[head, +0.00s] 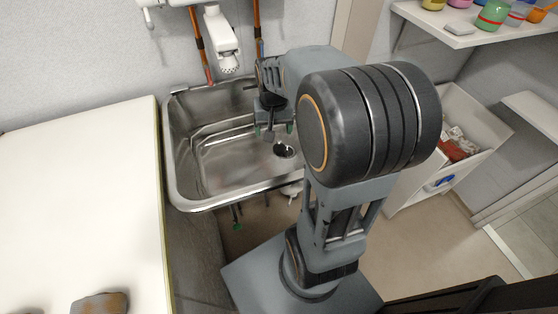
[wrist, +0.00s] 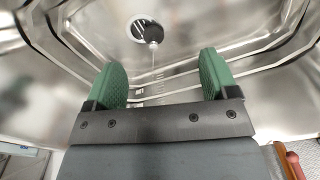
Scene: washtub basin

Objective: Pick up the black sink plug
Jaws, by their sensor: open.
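The black sink plug (wrist: 138,27) shows in the wrist view as a dark round shape at the drain, at the top centre, with a pale rim. A small grey knob and a thin chain or cord show beside it. In the head view the plug (head: 284,151) is a small dark disc on the basin floor. My gripper (head: 273,130) is over the basin, behind and above the plug in the head view. Its two green fingers are apart and empty in the wrist view (wrist: 161,74), with the plug beyond the fingertips. My arm hides part of the basin's right side.
The steel basin (head: 184,190) has raised walls around the plug. A tap (head: 222,42) hangs above its back edge. A white counter (head: 80,190) lies to the left, and a white bin (head: 445,185) and a shelf (head: 480,30) are to the right.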

